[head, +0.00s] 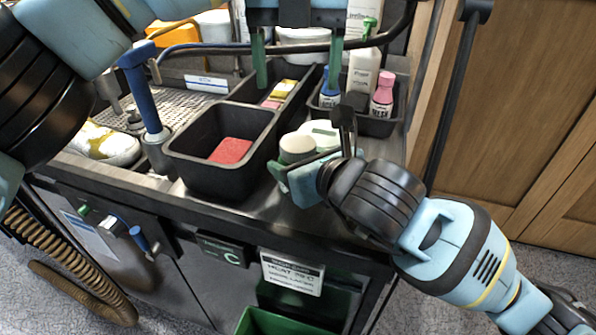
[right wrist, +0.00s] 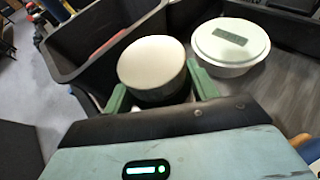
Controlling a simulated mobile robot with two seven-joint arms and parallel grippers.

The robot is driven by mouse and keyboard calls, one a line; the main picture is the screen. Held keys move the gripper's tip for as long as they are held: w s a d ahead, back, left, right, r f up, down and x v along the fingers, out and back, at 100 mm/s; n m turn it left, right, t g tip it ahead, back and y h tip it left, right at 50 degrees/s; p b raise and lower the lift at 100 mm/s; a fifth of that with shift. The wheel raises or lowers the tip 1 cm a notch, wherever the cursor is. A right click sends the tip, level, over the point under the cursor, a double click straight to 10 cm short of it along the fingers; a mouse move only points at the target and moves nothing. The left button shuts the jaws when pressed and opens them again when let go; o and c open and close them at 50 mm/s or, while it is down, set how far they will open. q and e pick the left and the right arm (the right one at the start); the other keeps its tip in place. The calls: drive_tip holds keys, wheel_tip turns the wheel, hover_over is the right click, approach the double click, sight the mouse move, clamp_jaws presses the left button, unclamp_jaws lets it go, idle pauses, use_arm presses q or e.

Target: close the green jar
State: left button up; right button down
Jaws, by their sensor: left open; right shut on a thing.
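A small round jar (head: 297,148) with a pale cream top stands at the front right of the counter, beside the black bin. In the right wrist view the jar (right wrist: 152,62) sits between the green fingertips of my right gripper (right wrist: 158,86), which is shut on its sides. Its body looks dark; I cannot tell whether the pale top is contents or a cover. My left gripper (head: 298,86) is open and empty above the counter, behind the jar.
A black bin (head: 190,165) holding a red sponge (head: 230,150) stands left of the jar. Behind are a black caddy (head: 378,126) with a blue bottle (head: 328,92) and pink-capped bottle (head: 382,95), and a white pump bottle (head: 363,70). The counter's front edge is close.

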idle(0.3)
drive_tip(key=shift+c, duration=1.9)
unclamp_jaws()
drive_tip(key=shift+v, duration=3.95)
